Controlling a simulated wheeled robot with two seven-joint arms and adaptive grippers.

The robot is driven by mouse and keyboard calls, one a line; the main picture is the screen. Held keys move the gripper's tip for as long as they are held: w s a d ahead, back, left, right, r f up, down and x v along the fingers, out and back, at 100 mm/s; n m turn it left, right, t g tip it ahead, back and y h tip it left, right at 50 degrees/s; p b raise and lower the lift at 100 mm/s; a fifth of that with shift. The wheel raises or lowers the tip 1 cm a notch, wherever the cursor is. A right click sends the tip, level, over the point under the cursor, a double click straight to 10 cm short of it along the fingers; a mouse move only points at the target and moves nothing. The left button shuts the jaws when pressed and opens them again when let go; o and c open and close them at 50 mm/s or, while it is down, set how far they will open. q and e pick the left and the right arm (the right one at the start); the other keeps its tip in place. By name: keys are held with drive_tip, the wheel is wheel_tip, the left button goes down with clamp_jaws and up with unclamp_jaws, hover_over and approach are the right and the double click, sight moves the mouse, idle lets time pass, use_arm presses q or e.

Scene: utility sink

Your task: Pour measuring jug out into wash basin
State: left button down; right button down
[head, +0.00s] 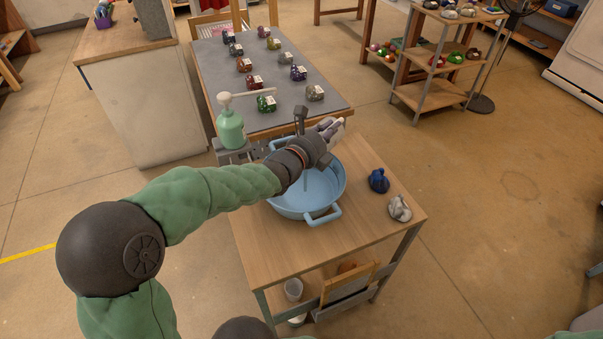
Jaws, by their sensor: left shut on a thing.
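The wash basin (331,202) is light blue, round and two-handled, and stands on the wooden sink table. My left arm reaches across it from the left. My left gripper (327,131) is above the basin's far rim, shut on a small pale thing that I take to be the measuring jug (338,128). The gripper and wrist hide most of it, so its tilt and contents cannot be told. A thin grey vertical line shows inside the basin below the wrist; I cannot tell what it is. My right gripper is not in view.
A dark tap (300,117) rises behind the basin, with a green pump bottle (231,128) to its left. Blue (379,181) and grey (400,208) cloth-like lumps lie right of the basin. The table's front (310,240) is clear. A pale cup (293,289) is below.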

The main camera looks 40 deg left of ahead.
use_arm(q)
drive_tip(key=shift+s+r+t, duration=0.2)
drive_tip(key=shift+s+t, duration=0.5)
idle(0.4)
